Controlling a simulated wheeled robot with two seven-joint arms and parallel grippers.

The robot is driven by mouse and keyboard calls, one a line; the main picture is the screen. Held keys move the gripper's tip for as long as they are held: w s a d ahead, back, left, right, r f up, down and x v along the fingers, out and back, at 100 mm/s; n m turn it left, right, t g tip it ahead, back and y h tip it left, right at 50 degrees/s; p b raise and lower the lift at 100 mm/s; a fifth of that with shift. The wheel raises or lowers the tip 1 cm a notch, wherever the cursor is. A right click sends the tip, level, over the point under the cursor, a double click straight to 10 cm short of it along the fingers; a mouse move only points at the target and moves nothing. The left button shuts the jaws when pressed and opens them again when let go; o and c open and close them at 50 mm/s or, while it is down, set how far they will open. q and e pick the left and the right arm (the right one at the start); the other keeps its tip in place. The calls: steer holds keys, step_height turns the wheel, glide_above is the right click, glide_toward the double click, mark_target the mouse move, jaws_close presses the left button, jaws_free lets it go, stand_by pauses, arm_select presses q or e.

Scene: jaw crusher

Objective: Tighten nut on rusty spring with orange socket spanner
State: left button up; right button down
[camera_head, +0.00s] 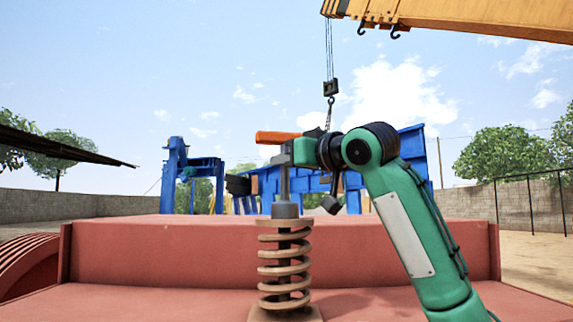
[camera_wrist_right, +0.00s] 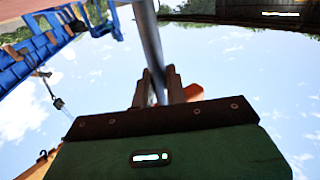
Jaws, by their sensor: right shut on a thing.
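The rusty spring (camera_head: 285,262) stands upright on a rusty base on the red machine. A grey cylindrical piece (camera_head: 286,210) sits at its top, and the nut itself cannot be made out. The socket spanner has an orange handle (camera_head: 278,137) and a grey shaft (camera_head: 284,185) that runs straight down to the grey piece. My right gripper (camera_head: 287,152) is shut on the spanner near its top, just below the handle. In the right wrist view the shaft (camera_wrist_right: 150,45) passes between my fingers (camera_wrist_right: 158,88), with a bit of orange beside them. My left gripper is not in view.
The red machine body (camera_head: 400,250) spreads behind and below the spring. A blue frame (camera_head: 410,160) stands behind. A crane hook (camera_head: 330,92) hangs above from a yellow boom (camera_head: 460,22). The air left of the spanner is clear.

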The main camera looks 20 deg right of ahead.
steer(key=m+t+h+b, duration=0.1)
steer(key=m+h, duration=0.2)
steer(key=h, duration=0.1)
steer(key=shift+a+h, duration=0.1)
steer(key=shift+h, duration=0.3)
steer(key=shift+m+t+h, duration=0.3)
steer(key=shift+m+h, duration=0.3)
steer(key=shift+h, duration=0.2)
steer(key=shift+m+h+b, duration=0.4)
steer(key=shift+m+h, duration=0.2)
steer(key=shift+h, duration=0.5)
steer(key=m+h, duration=0.2)
steer(key=h, duration=0.1)
steer(key=shift+m+g+h, duration=0.9)
steer(key=shift+m+h, duration=0.5)
steer(key=shift+h, duration=0.5)
